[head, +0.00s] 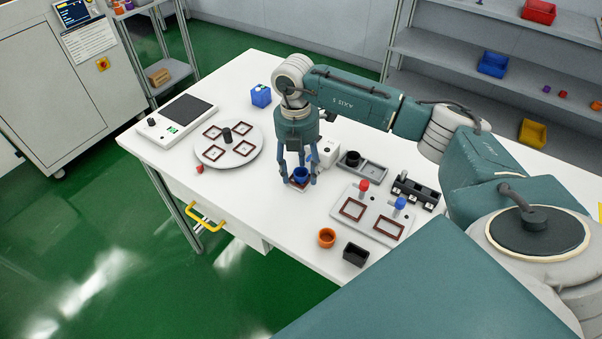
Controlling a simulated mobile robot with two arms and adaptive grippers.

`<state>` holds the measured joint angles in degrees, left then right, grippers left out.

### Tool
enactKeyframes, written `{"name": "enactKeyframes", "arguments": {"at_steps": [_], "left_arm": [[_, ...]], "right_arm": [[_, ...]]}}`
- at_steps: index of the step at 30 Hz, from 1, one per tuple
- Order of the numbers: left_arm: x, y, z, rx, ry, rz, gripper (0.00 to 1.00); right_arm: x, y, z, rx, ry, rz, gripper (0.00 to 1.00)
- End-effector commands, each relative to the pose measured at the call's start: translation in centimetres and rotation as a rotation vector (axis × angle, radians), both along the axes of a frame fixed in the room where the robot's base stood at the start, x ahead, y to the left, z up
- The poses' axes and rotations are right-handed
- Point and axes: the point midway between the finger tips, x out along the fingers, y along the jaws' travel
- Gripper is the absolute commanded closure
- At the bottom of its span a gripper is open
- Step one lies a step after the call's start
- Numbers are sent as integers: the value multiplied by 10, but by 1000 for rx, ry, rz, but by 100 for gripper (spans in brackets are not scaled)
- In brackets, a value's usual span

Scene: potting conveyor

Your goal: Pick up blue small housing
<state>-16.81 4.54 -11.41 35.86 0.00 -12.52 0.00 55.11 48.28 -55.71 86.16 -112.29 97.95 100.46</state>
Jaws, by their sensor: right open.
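The blue small housing (300,174) is a small round blue cup. My left gripper is out of view.
A round plate (250,151) with red-framed squares lies left. A grey plate (373,232) with red and blue pegs lies right. An orange cup (326,238) and a black box (355,254) stand near the front edge.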

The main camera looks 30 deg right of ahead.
Motion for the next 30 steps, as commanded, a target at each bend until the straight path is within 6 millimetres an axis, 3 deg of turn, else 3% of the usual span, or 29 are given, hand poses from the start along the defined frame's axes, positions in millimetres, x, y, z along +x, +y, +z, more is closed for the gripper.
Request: {"name": "enactKeyframes", "arguments": {"at_steps": [5,10,23,30], "left_arm": [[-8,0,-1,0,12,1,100],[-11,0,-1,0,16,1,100],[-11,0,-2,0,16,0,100],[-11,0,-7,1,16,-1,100]], "right_arm": [[0,0,0,0,-1,0,48],[0,0,0,0,-1,0,82],[1,1,2,1,-2,0,86],[2,1,23,2,-6,0,86]]}}
